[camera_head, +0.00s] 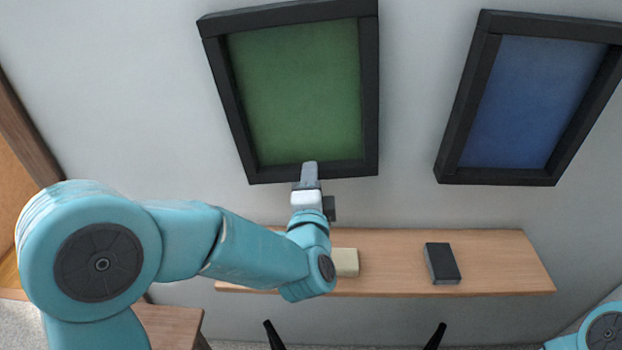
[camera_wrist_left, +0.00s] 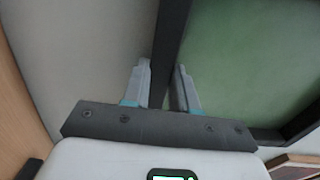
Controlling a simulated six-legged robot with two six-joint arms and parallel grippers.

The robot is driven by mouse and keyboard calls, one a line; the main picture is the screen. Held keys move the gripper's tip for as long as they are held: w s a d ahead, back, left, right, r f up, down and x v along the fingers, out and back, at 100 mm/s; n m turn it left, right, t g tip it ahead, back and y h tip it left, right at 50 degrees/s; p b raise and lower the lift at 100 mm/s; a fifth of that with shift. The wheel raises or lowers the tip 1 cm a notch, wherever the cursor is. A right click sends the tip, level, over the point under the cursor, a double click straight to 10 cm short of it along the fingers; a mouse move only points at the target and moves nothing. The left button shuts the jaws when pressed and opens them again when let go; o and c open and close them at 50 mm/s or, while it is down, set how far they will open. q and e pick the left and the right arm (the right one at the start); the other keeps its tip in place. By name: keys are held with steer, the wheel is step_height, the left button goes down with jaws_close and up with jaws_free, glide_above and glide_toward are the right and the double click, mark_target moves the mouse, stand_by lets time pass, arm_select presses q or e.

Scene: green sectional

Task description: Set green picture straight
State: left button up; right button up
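The green picture (camera_head: 300,90), in a thick black frame, hangs on the grey wall at the top middle of the head view. Its lower edge slopes, the left end lower than the right, while the shelf below runs level. In the left wrist view the green panel (camera_wrist_left: 250,60) fills the right. My right gripper is out of view.
A blue picture (camera_head: 525,105) in a black frame hangs to the right. Below, a wooden shelf (camera_head: 500,260) holds a cream block (camera_head: 346,262), partly behind my left arm, and a black block (camera_head: 442,264). A wooden piece (camera_head: 170,325) stands at the lower left.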

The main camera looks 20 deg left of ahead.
arm_select(q)
jaws_close()
steer(key=shift+s+a+m+p, duration=0.15)
steer(key=shift+s+a+m, duration=0.15)
steer(key=shift+a, duration=0.6)
steer(key=shift+s+a+m+p, duration=0.15)
steer(key=shift+a+m, duration=0.25)
steer(key=shift+a, duration=0.45)
steer(key=o, duration=0.9)
jaws_free()
steer(key=shift+f, duration=0.1)
steer(key=b, duration=0.8)
glide_toward(293, 176)
steer(key=s+f, duration=0.1)
steer(key=s, duration=0.1)
steer(key=b+v, duration=0.1)
steer(key=v, duration=0.2)
steer(key=r+b+v, duration=0.1)
steer(key=v, duration=0.1)
steer(key=shift+s+d+b, duration=0.15)
steer(key=shift+d+b, duration=0.15)
steer(key=shift+d, duration=0.05)
